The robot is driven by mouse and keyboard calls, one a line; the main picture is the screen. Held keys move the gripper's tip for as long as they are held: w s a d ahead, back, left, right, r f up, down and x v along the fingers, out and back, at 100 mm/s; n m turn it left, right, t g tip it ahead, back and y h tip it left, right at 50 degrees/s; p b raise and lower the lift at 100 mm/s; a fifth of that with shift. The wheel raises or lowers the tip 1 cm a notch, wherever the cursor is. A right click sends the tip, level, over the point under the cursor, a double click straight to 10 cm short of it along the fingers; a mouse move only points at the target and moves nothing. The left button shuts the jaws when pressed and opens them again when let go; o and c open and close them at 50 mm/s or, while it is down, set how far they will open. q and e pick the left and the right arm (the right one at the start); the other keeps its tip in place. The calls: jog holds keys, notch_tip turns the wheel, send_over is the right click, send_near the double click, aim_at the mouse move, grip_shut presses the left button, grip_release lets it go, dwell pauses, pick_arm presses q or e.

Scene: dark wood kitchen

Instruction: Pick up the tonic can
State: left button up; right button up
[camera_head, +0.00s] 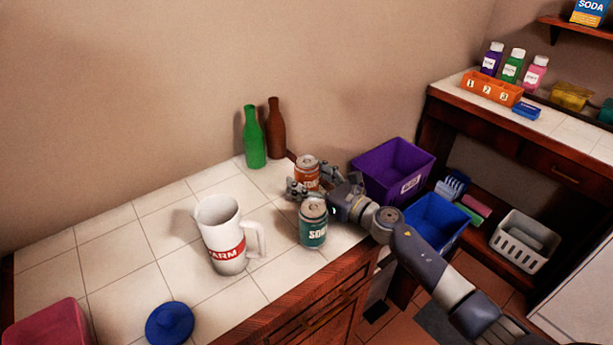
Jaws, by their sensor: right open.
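The tonic can (307,170) is orange with a silver top and a partly readable label. It stands upright on the white tiled counter (130,250), near the right end. My right gripper (310,186) reaches in from the right, with its fingers open at the can's lower part. One finger shows in front of the can and another at its right side; the can's base is hidden behind them. I cannot tell whether the fingers touch it. My left gripper is not in view.
A teal soda can (313,225) stands just in front of my right gripper. A white pitcher (222,240) is to the left. Green (254,140) and brown (276,130) bottles stand behind. A blue lid (169,324) lies at the front. Purple (392,172) and blue (434,222) bins are right.

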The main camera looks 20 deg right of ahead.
jog(key=shift+c, duration=0.3)
jog(key=c, duration=1.1)
jog(key=shift+c, duration=0.2)
jog(key=shift+r, duration=0.15)
